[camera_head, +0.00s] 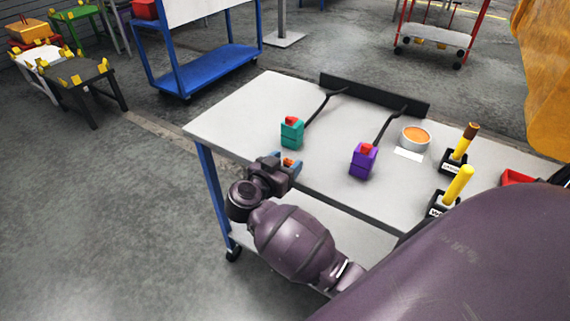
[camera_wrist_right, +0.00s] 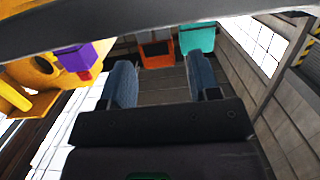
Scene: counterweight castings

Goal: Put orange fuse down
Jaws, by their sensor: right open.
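My right gripper (camera_head: 287,163) has blue fingertips and is open at the table's near left edge, in front of the teal block. The orange fuse (camera_head: 289,161) shows as a small orange patch between the fingertips, mostly hidden by them. In the right wrist view an orange and dark piece (camera_wrist_right: 155,53) lies beyond and between the open fingers (camera_wrist_right: 163,80); whether they touch it I cannot tell. A teal block (camera_head: 292,135) with a red top stands behind the gripper, and a purple block (camera_head: 364,161) with a red top stands to the right. My left gripper is not in view.
The grey table (camera_head: 240,118) has a black rail (camera_head: 375,94) at the back, with black cables. A round orange-topped tin (camera_head: 415,138), two yellow-handled tools (camera_head: 459,184) in black holders and a red tray (camera_head: 517,177) stand at the right. The back left is clear.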

